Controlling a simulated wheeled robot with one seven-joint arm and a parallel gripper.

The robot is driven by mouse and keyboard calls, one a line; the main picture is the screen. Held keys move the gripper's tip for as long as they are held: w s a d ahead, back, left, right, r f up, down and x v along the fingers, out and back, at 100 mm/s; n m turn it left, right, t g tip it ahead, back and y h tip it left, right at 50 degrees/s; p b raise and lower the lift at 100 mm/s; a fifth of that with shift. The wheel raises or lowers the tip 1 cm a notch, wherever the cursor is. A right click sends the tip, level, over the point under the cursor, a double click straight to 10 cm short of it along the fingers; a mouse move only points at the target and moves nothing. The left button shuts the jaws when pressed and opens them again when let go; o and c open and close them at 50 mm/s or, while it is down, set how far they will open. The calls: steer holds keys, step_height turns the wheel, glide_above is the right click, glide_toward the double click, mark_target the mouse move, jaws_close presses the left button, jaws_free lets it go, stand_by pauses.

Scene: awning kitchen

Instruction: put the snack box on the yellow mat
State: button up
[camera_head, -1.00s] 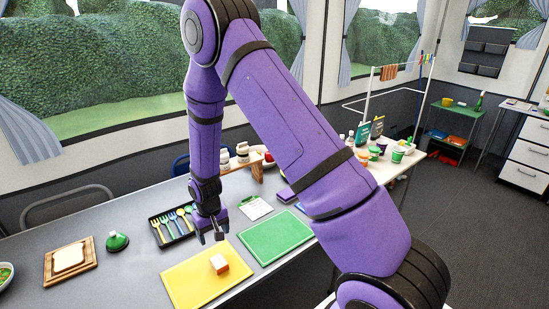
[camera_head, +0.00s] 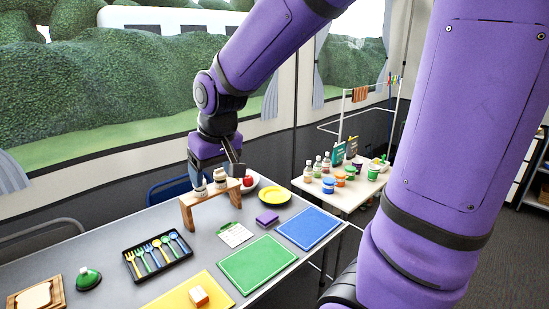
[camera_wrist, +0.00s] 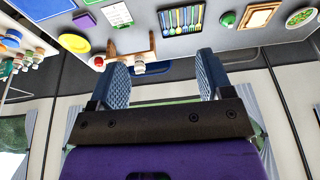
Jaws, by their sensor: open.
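The snack box (camera_head: 198,296) is a small orange box with a pale top. It rests on the yellow mat (camera_head: 176,301) at the bottom of the head view. My gripper (camera_head: 237,169) is raised well away from it, above the far side of the table near the small wooden rack. In the wrist view my gripper (camera_wrist: 162,80) shows its two blue-grey fingers wide apart with nothing between them. The snack box does not show in the wrist view.
A green mat (camera_head: 258,264) and a blue mat (camera_head: 308,228) lie to the right. A cutlery tray (camera_head: 156,255), a wooden rack (camera_head: 205,202) with jars, a purple block (camera_head: 267,219) and a yellow plate (camera_head: 275,195) share the table. A side table (camera_head: 346,195) holds bottles and tubs.

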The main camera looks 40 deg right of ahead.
steer(key=s+d+r+t, duration=0.1)
steer(key=s+r, duration=0.3)
steer(key=s, duration=0.4)
steer(key=s+d+r+t, duration=0.1)
steer(key=s+r, duration=0.3)
steer(key=s, duration=0.5)
